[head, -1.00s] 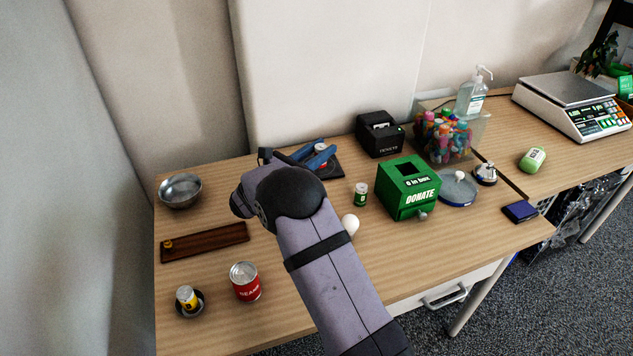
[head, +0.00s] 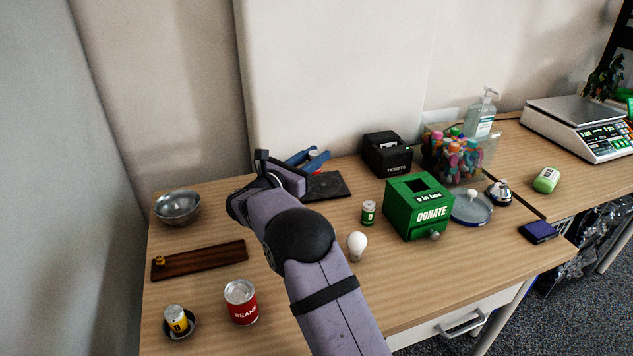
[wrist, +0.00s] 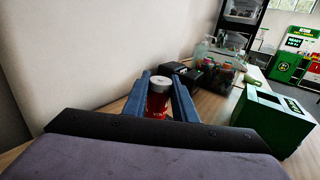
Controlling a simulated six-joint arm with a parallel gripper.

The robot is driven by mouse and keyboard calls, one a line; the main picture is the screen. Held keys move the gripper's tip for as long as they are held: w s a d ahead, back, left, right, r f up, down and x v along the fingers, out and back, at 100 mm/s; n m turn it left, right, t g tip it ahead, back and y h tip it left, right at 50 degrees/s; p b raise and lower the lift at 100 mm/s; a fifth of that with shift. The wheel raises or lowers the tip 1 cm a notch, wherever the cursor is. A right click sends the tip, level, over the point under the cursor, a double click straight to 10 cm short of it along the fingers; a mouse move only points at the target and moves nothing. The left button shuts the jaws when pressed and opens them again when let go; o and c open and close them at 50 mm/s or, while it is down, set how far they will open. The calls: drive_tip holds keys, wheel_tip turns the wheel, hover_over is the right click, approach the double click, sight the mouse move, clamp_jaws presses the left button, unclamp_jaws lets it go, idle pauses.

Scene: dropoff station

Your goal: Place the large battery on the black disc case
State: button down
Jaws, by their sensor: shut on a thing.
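My gripper (head: 308,160) shows its blue fingers above the back of the desk, beside the back edge of the black disc case (head: 328,187). In the wrist view the fingers (wrist: 160,95) are shut on a red cylinder (wrist: 157,104) with a pale top. It stands upright between them and may be the large battery; its lower end is hidden. The flat, dark, square case lies on the desk, partly behind my gripper. A yellow battery-like cylinder (head: 176,318) stands in a small dark dish (head: 186,335). A green one (head: 368,212) stands right of the case.
The green donation box (head: 418,208) and black printer (head: 386,155) stand right of the case. A light bulb (head: 357,244), red can (head: 241,302), wooden board (head: 205,261) and metal bowl (head: 177,208) are around my arm. The wall is close behind.

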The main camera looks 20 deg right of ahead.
drive_tip(key=shift+f, duration=3.4)
drive_tip(key=shift+f+b, duration=0.1)
drive_tip(key=shift+b, duration=0.25)
drive_tip(key=c, duration=1.4)
unclamp_jaws()
drive_tip(key=shift+c, duration=0.2)
drive_tip(key=v, duration=1.2)
